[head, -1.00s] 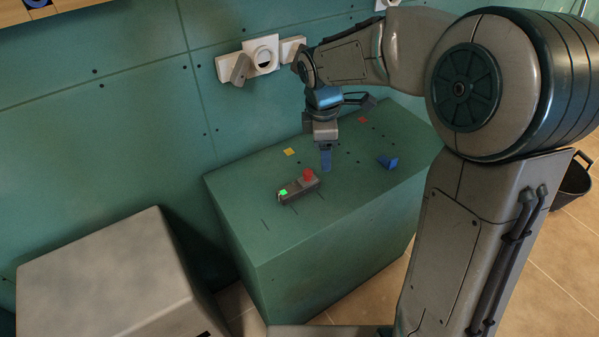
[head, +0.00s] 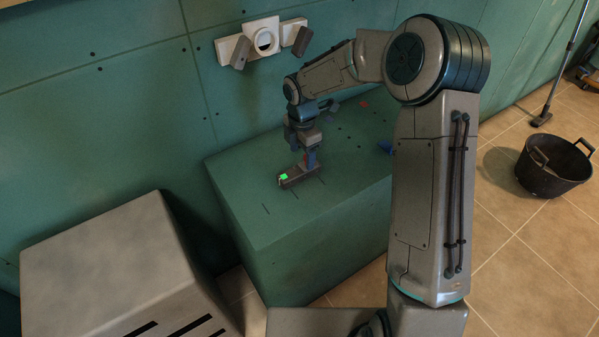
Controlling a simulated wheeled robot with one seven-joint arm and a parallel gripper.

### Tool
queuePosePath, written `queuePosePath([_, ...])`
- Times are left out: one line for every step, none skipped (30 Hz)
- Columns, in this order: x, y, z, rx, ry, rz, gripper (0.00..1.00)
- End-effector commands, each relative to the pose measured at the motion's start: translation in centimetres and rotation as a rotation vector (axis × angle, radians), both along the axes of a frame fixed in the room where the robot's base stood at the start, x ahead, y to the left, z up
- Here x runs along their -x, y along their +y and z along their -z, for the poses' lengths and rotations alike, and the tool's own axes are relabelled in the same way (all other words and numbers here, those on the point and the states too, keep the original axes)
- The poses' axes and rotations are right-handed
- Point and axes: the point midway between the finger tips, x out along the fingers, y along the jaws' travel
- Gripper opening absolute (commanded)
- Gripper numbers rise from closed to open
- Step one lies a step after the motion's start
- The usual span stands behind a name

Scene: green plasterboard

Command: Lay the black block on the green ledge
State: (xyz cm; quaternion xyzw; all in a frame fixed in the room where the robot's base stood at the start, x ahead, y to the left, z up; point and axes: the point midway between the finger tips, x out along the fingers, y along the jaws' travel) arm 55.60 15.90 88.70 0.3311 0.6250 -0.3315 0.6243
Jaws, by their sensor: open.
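A dark grey-black block (head: 292,182) with a bright green patch on its left end lies on the top of the green ledge (head: 262,222). My gripper (head: 310,165) points down at the right end of the block. It is open, with its fingers at or right beside that end. I cannot tell whether the fingers touch the block. The gripper hides the block's right end and the red knob there.
A small blue piece (head: 385,147) lies on the ledge, partly behind my arm. A red square (head: 363,104) is farther back. White wall fittings (head: 262,38) are above. A grey box (head: 110,255) stands left; a black bucket (head: 553,165) is on the floor at right.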

Motion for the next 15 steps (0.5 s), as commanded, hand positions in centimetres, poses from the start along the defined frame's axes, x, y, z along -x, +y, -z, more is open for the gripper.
queuePosePath([0.0,0.0,0.2,0.001,0.001,0.0,0.64])
queuePosePath([0.1,0.0,0.4,0.001,0.001,0.0,0.64])
queuePosePath([0.2,0.0,0.7,0.001,0.001,0.0,0.64])
queuePosePath([0.3,0.0,1.0,0.001,0.001,0.0,0.64])
queuePosePath([0.4,-0.1,1.4,0.0,0.002,-0.001,0.64])
queuePosePath([0.6,-0.1,2.0,0.001,0.003,-0.001,0.64])
queuePosePath([0.7,-0.2,2.5,0.001,0.004,-0.001,0.64])
queuePosePath([0.8,-0.2,3.0,0.001,0.004,-0.001,0.64])
queuePosePath([0.9,-0.2,3.6,0.001,0.003,-0.001,0.64])
queuePosePath([0.8,-0.2,4.1,0.001,0.003,0.0,0.64])
queuePosePath([0.8,-0.2,4.4,0.0,0.002,0.0,0.64])
queuePosePath([0.8,-0.2,4.8,0.001,0.001,0.0,0.64])
queuePosePath([0.8,-0.2,5.0,0.001,0.001,0.0,0.64])
queuePosePath([0.8,-0.2,5.2,0.001,0.0,0.0,0.64])
queuePosePath([0.8,-0.2,5.3,0.001,-0.001,0.0,0.64])
